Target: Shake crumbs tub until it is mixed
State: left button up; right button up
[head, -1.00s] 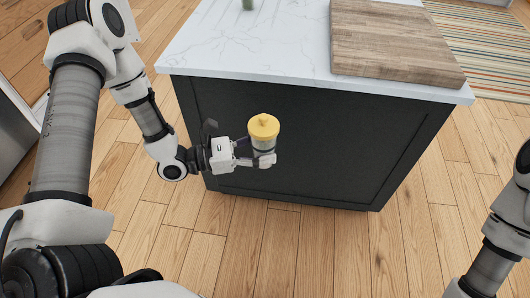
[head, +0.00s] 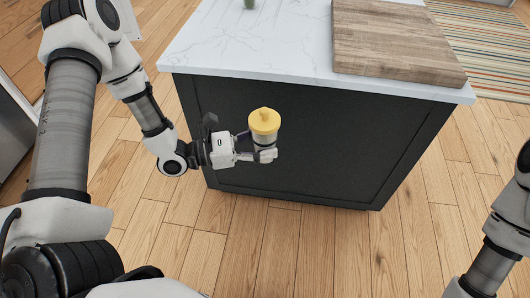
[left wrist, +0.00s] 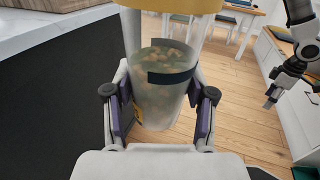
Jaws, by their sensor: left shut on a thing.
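The crumbs tub (head: 265,131) is a clear container with a yellow lid. It is upright in the head view, in front of the island's dark side panel. My left gripper (head: 262,154) is shut around its body and holds it in the air, below the countertop level. In the left wrist view the tub (left wrist: 160,80) stands between the two purple-padded fingers of the left gripper (left wrist: 160,110). Brown crumbs show through its cloudy wall, with a dark band across it. My right arm shows at the right edge of the head view, but its gripper is out of that frame.
A kitchen island (head: 300,160) with a white marble top (head: 260,50) stands ahead, close behind the tub. A wooden board (head: 395,45) lies on its top. A small green thing (head: 249,4) stands at its far edge.

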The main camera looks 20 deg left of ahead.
pick_arm(q)
jog(key=f, duration=0.3)
jog(key=s+f, duration=0.1)
jog(key=f, duration=0.1)
jog(key=shift+d+f, duration=0.1)
jog(key=shift+d, duration=0.05)
jog(key=r, duration=0.1)
jog(key=w+r, duration=0.1)
jog(key=r, duration=0.1)
jog(key=shift+r, duration=0.5)
jog(key=f, duration=0.4)
jog(key=shift+s, duration=0.35)
jog(key=shift+w+r, duration=0.1)
jog(key=shift+r, duration=0.1)
jog(key=shift+w+f, duration=0.1)
jog(key=shift+w, duration=0.05)
